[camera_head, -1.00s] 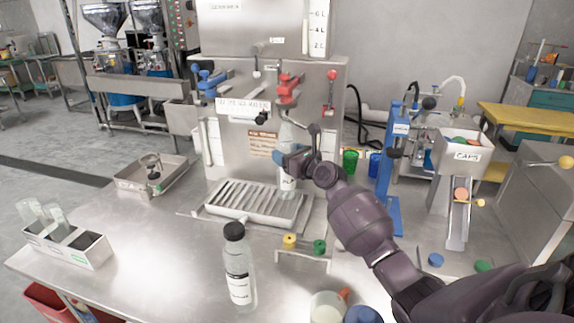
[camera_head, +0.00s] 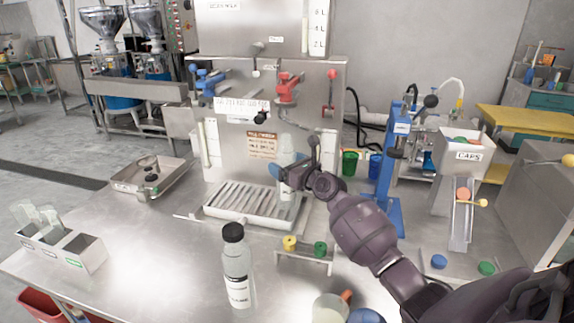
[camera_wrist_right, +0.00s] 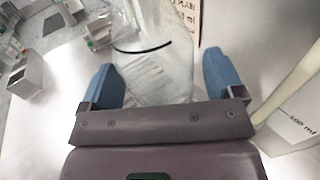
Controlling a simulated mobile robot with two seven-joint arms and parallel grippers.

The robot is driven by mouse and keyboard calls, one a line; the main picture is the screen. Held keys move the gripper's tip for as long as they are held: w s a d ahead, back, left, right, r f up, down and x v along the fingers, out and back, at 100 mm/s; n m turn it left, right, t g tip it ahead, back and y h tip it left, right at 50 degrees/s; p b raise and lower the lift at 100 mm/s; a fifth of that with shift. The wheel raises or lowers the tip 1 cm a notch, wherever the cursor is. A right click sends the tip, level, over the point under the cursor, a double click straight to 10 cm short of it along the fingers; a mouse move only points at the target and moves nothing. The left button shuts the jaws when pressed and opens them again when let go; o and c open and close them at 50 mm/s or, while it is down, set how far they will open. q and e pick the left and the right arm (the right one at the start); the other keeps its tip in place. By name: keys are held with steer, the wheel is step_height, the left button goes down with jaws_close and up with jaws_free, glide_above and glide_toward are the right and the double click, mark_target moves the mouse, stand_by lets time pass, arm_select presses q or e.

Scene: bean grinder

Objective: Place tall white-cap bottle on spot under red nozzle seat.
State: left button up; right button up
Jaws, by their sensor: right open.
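A tall clear bottle (camera_head: 287,150) with a pale top stands upright on the slatted tray (camera_head: 225,205), below the red nozzle seat (camera_head: 287,88). Its cap is hard to make out against the steel panel. My right gripper (camera_head: 284,172) reaches in from the right at the bottle's mid-height. The right wrist view shows its blue fingertips (camera_wrist_right: 160,85) open, one on each side of the clear bottle (camera_wrist_right: 155,60), with a visible gap at the right finger. My left gripper is not in view.
A black-capped bottle (camera_head: 237,270) stands in front of the tray. A small cap stand (camera_head: 303,252) is at the tray's front right. A blue press (camera_head: 390,170) and a caps chute (camera_head: 461,215) stand to the right.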

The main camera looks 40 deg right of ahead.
steer(key=shift+r, duration=0.1)
steer(key=shift+r, duration=0.1)
steer(key=s+d+p, duration=0.1)
steer(key=s+p, duration=0.1)
steer(key=s, duration=1)
steer(key=shift+d, duration=0.2)
